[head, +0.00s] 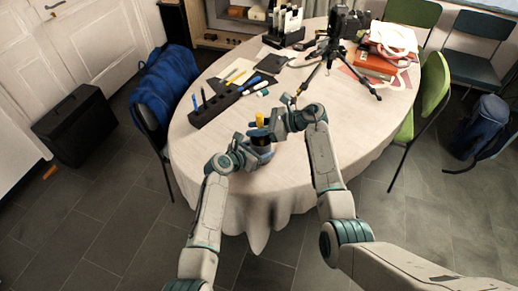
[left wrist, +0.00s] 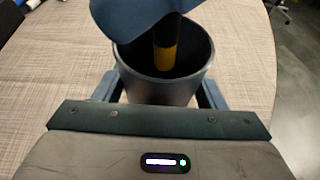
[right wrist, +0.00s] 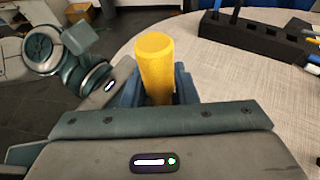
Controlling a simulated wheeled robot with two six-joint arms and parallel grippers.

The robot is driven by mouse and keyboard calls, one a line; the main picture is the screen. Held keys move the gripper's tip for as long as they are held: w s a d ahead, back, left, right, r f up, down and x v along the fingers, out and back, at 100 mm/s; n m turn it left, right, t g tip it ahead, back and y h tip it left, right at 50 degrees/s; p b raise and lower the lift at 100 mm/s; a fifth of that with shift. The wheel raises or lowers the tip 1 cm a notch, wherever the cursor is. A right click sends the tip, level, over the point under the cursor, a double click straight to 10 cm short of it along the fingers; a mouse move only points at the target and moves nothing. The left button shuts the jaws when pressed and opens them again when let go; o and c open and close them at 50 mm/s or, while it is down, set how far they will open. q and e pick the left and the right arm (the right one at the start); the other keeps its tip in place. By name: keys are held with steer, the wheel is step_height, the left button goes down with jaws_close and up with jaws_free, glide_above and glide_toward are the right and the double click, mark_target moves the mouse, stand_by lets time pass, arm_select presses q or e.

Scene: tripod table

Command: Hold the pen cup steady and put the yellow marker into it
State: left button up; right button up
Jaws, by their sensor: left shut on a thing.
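The dark pen cup (head: 262,150) stands near the front edge of the round table, and its open mouth shows in the left wrist view (left wrist: 190,88). My left gripper (head: 246,148) is shut on the cup, with a finger on each side of it. The yellow marker (head: 260,119) is upright over the cup, and its top end shows in the right wrist view (right wrist: 155,65). Its lower part is inside the cup's mouth (left wrist: 165,58). My right gripper (head: 272,127) has its fingers against both sides of the marker. The cup's bottom is hidden.
A black pen holder block (head: 215,104) with blue pens stands left of the cup. A small tripod with a camera (head: 335,50) stands behind to the right, near red books (head: 374,64). The table (head: 200,150) is bare left of the cup.

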steer(key=shift+o, duration=1.1)
steer(key=v, duration=1.2)
arm_select(q)
steer(key=o, duration=1.2)
steer(key=shift+c, duration=0.2)
steer(key=shift+a, duration=0.1)
arm_select(e)
steer(key=shift+w, duration=0.1)
